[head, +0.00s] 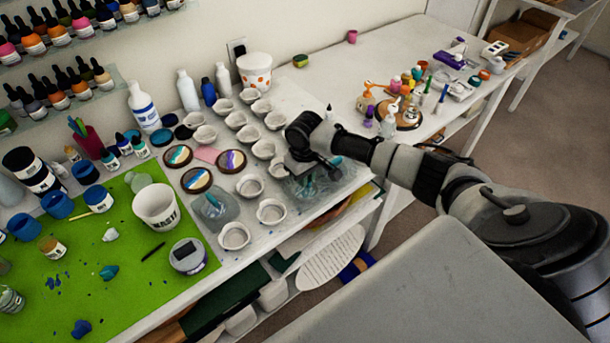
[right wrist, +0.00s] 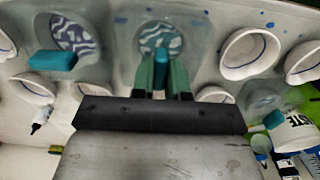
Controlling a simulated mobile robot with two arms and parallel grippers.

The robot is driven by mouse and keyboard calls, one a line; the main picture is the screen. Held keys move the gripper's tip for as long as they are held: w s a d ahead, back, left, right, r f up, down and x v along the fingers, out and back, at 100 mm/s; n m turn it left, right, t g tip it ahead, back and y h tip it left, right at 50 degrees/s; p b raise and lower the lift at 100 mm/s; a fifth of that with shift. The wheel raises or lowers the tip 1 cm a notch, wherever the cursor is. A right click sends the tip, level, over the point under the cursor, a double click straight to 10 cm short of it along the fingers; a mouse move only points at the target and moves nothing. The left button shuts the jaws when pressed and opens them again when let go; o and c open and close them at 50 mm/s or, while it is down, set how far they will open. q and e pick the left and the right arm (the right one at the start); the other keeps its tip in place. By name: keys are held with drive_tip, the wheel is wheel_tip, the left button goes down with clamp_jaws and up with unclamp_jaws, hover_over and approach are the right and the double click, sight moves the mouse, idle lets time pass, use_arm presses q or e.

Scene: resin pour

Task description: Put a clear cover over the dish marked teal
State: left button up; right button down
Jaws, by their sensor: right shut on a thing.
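My right gripper (head: 307,172) reaches down over the right part of the white table. In the right wrist view its green fingers (right wrist: 162,80) are shut on the teal knob (right wrist: 162,57) of a clear cover (right wrist: 192,40). A blue-and-white swirled round shows through that cover; I cannot tell whether the cover rests or hangs just above it. A second clear cover (right wrist: 98,62), with a teal knob, lies beside it over another swirled round. A third clear cover (head: 222,211) stands near the green mat. No teal mark is legible. My left gripper is not in view.
Several white cups (head: 250,186) crowd around the covers. Three painted rounds (head: 197,180) lie left of them. A large white cup (head: 157,207) stands on the green mat (head: 125,250). Bottles line the back. A second table (head: 345,75) has clear room at its left.

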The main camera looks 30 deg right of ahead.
drive_tip(key=shift+f, duration=0.15)
idle(0.5)
drive_tip(key=c, duration=1.1)
unclamp_jaws()
drive_tip(key=shift+o, duration=0.2)
wheel_tip(320, 180, up, 11)
drive_tip(key=b, duration=0.1)
drive_tip(key=shift+b, duration=0.35)
drive_tip(key=shift+f, duration=0.15)
